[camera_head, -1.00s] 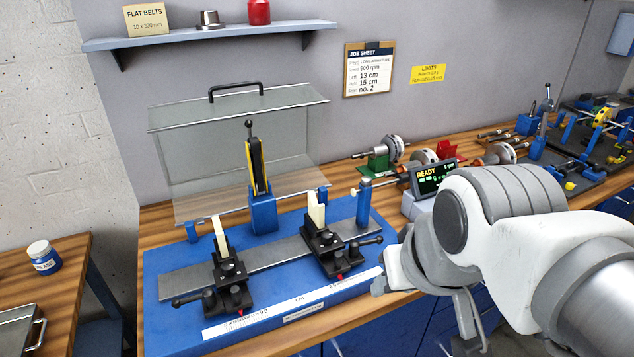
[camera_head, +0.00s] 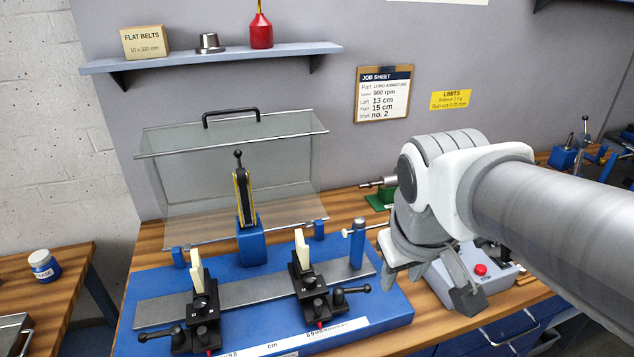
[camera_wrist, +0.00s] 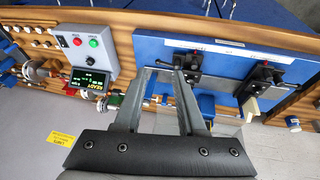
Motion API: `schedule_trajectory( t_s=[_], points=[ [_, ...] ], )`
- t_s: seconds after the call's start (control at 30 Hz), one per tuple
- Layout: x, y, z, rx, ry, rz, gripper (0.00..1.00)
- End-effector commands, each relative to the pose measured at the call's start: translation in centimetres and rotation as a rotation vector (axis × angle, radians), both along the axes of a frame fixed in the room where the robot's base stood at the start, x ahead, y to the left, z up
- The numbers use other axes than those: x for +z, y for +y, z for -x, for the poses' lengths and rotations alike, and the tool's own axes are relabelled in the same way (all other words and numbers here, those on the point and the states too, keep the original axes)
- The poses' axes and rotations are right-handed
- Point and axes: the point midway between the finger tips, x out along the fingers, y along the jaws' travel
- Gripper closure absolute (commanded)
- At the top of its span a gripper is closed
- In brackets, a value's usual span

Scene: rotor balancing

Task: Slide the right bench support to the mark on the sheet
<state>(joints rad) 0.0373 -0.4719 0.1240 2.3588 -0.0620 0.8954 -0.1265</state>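The right bench support (camera_head: 308,277) is a black block with an upright cream plate, a red pointer at its front and a side lever (camera_head: 352,289). It stands on the grey rail (camera_head: 245,293) of the blue bench. In the wrist view it is the nearer black support (camera_wrist: 187,66). The left bench support (camera_head: 203,305) stands further left on the rail. The job sheet (camera_head: 384,94) on the wall reads left 13 cm, right 15 cm. My gripper (camera_head: 428,285) is open and empty, right of the right support's lever and apart from it. It also shows in the wrist view (camera_wrist: 160,75).
A white cm scale (camera_head: 305,338) runs along the bench front. A blue post (camera_head: 357,245) stands at the rail's right end. A clear hood (camera_head: 290,165) and blue belt stand (camera_head: 250,235) are behind the rail. A control box with a red button (camera_head: 480,269) is beside my gripper.

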Motion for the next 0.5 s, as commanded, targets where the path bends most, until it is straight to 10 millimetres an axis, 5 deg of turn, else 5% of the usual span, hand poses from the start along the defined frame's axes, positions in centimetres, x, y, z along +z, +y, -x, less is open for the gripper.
schedule_trajectory(
  t_s=[0.17, 0.5],
  points=[
    [0.5, 1.7, -4.0, 0.166, 0.107, 0.079, 0.60],
    [-2.2, 6.4, -10.3, 0.530, 0.284, 0.129, 0.60]
  ],
)
